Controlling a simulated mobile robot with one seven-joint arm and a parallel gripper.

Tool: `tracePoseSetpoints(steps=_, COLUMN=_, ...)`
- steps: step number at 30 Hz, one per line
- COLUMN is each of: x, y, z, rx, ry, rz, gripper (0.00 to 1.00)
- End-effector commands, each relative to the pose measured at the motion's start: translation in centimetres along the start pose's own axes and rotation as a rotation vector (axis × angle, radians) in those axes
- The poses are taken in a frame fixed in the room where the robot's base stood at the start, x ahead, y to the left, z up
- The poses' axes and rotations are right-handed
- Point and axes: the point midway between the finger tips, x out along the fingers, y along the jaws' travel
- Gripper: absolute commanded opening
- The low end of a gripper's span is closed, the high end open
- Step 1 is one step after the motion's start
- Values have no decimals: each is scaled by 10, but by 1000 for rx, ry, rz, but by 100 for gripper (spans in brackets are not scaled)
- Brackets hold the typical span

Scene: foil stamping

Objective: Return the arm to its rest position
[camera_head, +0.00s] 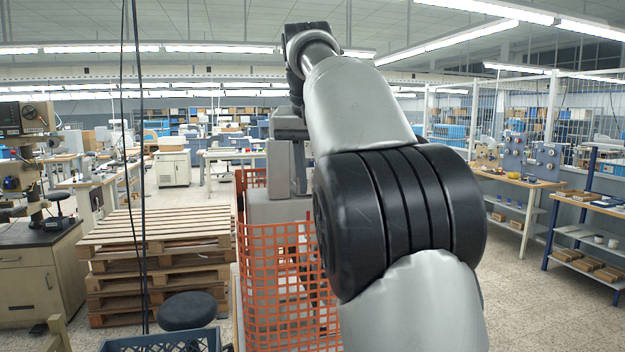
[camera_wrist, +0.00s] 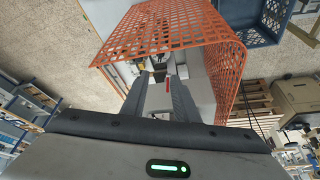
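My arm (camera_head: 360,100) rises through the middle of the head view and bends downward at the top. My gripper hangs beyond the thick black joint, partly hidden by the arm in the head view. In the wrist view my gripper (camera_wrist: 158,76) has its two dark fingers apart, with nothing seen between them. It points toward a grey machine (camera_wrist: 198,85) behind an orange mesh guard (camera_wrist: 165,27). The guard (camera_head: 285,270) also stands below and in front of the gripper in the head view. I cannot tell the exact gap between gripper and machine.
Stacked wooden pallets (camera_head: 155,245) stand left of the guard. A black round stool (camera_head: 188,310) and a blue crate (camera_head: 165,342) are at the front left. A bench with a drill press (camera_head: 25,150) is far left. Shelves (camera_head: 590,225) stand right, with clear floor before them.

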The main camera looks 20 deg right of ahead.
Motion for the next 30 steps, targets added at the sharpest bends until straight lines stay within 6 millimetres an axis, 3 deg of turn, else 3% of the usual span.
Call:
tracePoseSetpoints(steps=6, x=-3, y=6, z=7, rx=-4, ry=-1, rz=-15, gripper=27)
tracePoseSetpoints(steps=11, x=-9, y=28, z=46, rx=-38, ry=-4, rz=-73, gripper=27)
tracePoseSetpoints(steps=17, x=0, y=49, z=137, rx=-132, ry=16, rz=-151, gripper=27)
tracePoseSetpoints(steps=24, x=43, y=65, z=269, rx=-267, ry=64, rz=-185, gripper=27)
tracePoseSetpoints(steps=27, x=66, y=71, z=312, rx=-311, ry=81, rz=-181, gripper=27)
tracePoseSetpoints(steps=30, x=83, y=76, z=341, rx=-340, ry=93, rz=-175, gripper=27)
